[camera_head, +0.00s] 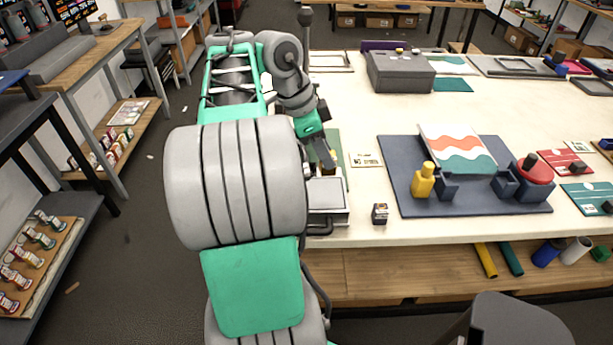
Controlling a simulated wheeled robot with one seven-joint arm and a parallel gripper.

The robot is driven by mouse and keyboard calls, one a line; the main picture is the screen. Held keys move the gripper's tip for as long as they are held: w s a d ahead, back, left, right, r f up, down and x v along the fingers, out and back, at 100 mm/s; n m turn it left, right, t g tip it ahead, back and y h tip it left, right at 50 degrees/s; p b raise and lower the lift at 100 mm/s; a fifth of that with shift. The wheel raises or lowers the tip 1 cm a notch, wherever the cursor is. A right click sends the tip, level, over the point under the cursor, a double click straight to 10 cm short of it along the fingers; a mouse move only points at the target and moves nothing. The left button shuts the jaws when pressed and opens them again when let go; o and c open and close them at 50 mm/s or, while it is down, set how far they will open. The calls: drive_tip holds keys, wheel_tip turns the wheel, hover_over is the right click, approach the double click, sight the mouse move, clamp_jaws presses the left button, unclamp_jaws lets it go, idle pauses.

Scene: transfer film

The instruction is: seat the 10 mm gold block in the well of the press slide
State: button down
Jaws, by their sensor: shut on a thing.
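My gripper (329,163) points down over the press (327,217) at the front edge of the pale table, left of the middle. It is shut on a small gold block (333,156), of which only a yellowish patch shows at the fingertips. The press has a light grey flat top (326,192) and a dark handle at its front. My arm covers the left side of the press. I cannot make out the well of the slide, nor whether the block touches it.
A dark blue board (400,185) with a yellow bottle-shaped piece (424,180), a wavy striped panel (457,148) and a red round piece (533,170) lies to the right. A small dark cube (380,213) stands near the front edge. A grey box (400,72) stands farther back.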

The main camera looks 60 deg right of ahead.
drive_tip(key=shift+s+d+m, duration=0.1)
drive_tip(key=shift+s+m, duration=0.3)
drive_tip(key=shift+s, duration=0.15)
drive_tip(key=shift+w+d, duration=0.2)
drive_tip(key=shift+d, duration=0.05)
drive_tip(key=w+d+f, duration=0.2)
drive_tip(key=w+f, duration=0.1)
drive_tip(key=w+d+f+p, duration=0.1)
drive_tip(key=w+d+f, duration=0.5)
drive_tip(key=w, duration=0.1)
drive_tip(key=shift+d+f, duration=0.15)
drive_tip(key=shift+f, duration=0.15)
wheel_tip(320, 180, down, 3)
drive_tip(key=shift+f, duration=0.1)
drive_tip(key=c, duration=1)
unclamp_jaws()
